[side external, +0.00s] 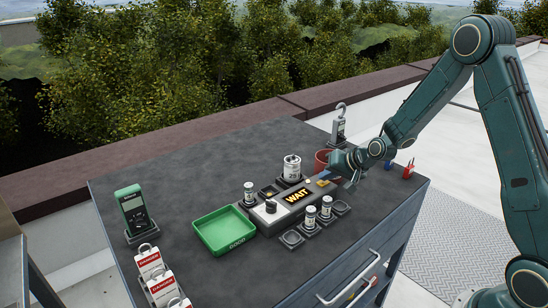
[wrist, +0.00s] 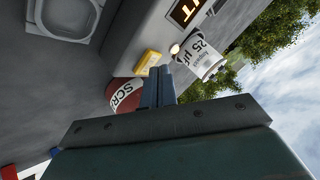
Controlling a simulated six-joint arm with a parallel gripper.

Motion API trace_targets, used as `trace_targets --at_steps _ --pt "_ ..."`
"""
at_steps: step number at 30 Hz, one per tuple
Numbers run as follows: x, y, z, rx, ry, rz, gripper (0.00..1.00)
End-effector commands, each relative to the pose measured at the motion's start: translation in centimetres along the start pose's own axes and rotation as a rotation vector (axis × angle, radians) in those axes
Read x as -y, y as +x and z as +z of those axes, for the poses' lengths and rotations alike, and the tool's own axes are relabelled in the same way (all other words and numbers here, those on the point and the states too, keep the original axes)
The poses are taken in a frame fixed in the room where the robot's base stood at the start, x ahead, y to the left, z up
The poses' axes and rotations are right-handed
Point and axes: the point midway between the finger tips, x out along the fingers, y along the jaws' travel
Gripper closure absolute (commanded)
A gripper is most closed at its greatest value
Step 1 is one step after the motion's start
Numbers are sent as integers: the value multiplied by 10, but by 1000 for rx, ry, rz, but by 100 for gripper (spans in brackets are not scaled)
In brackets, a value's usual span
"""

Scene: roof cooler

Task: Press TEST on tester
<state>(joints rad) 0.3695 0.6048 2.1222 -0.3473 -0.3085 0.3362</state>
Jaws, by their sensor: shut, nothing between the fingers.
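The tester (side external: 268,218) is a grey box with a black dial and an amber display reading WAIT (side external: 294,196). In the wrist view, its end (wrist: 141,35) shows at the top, with part of the display (wrist: 185,12). A yellow button (wrist: 147,62) sits at that end, with a small pale lamp (wrist: 175,49) nearby; I cannot read a TEST label on it. My gripper (side external: 325,181) is shut and empty at the tester's right end. In the wrist view its fingertips (wrist: 158,70) are very close to the yellow button; I cannot tell whether they touch.
A red SCRAP bin (wrist: 125,95) stands right beside the fingers. Labelled canisters, including a large white one (side external: 292,168), surround the tester. A green GOOD tray (side external: 205,237) lies left. A green meter (side external: 133,212) and DANGER tags (side external: 150,263) stand farther left. The bench's back left is clear.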

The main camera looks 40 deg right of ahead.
Motion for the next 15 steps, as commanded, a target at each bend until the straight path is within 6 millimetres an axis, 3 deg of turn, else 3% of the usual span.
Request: trace_targets --at_steps 15 --pt "5 -7 -5 -2 0 0 100"
